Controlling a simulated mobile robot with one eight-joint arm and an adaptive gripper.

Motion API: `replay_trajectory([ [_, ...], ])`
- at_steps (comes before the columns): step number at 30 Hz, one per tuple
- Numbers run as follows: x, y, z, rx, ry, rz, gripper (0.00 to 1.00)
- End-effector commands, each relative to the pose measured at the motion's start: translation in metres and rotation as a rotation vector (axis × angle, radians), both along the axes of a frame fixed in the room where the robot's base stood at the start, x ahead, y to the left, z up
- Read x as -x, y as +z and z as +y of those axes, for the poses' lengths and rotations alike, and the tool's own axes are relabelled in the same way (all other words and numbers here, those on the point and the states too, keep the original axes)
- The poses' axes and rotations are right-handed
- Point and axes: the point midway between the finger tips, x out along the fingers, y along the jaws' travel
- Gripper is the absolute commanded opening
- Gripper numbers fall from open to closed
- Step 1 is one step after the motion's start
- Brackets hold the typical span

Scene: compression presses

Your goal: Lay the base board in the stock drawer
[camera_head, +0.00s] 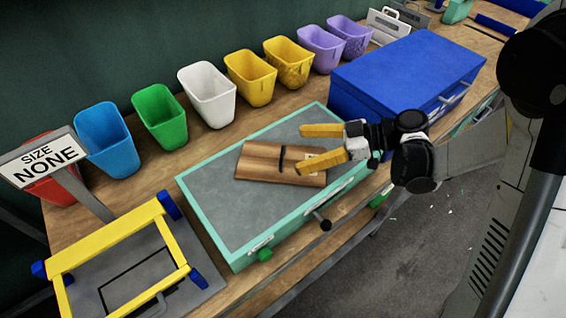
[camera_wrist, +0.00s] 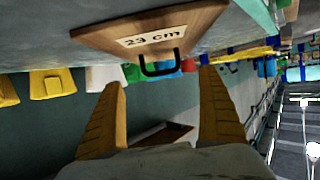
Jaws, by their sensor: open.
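A brown wooden board with a black handle, likely the base board (camera_head: 258,168), lies flat on the grey top of the mint-edged press (camera_head: 217,205). In the wrist view the board (camera_wrist: 190,22) bears a "cm" label whose number looks like 23 or 29. My gripper (camera_head: 303,150) is open, its yellow fingers over the board's right part. In the wrist view the fingertips (camera_wrist: 162,78) stand apart on either side of the handle, short of it and empty. A blue box (camera_head: 405,68) with front handles stands at the right; I cannot tell whether it holds the stock drawer.
Several colored bins, including a white bin (camera_head: 207,95), line the back of the wooden bench. A yellow-and-blue frame (camera_head: 110,238) and a "SIZE NONE" sign (camera_head: 40,157) stand at the left. A black knob (camera_head: 325,225) sticks out at the press front.

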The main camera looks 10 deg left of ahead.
Motion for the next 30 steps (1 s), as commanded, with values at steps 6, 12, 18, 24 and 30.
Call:
replay_trajectory([
  [6, 0.005, -0.012, 0.022, 0.001, 0.002, 0.0, 0.88],
  [12, 0.008, -0.02, 0.048, 0.001, 0.001, 0.0, 0.88],
  [18, 0.008, -0.02, 0.052, 0.001, -0.001, 0.0, 0.88],
  [24, 0.008, -0.02, 0.052, 0.001, -0.002, 0.0, 0.55],
  [30, 0.008, -0.02, 0.052, 0.001, -0.003, 0.001, 0.28],
])
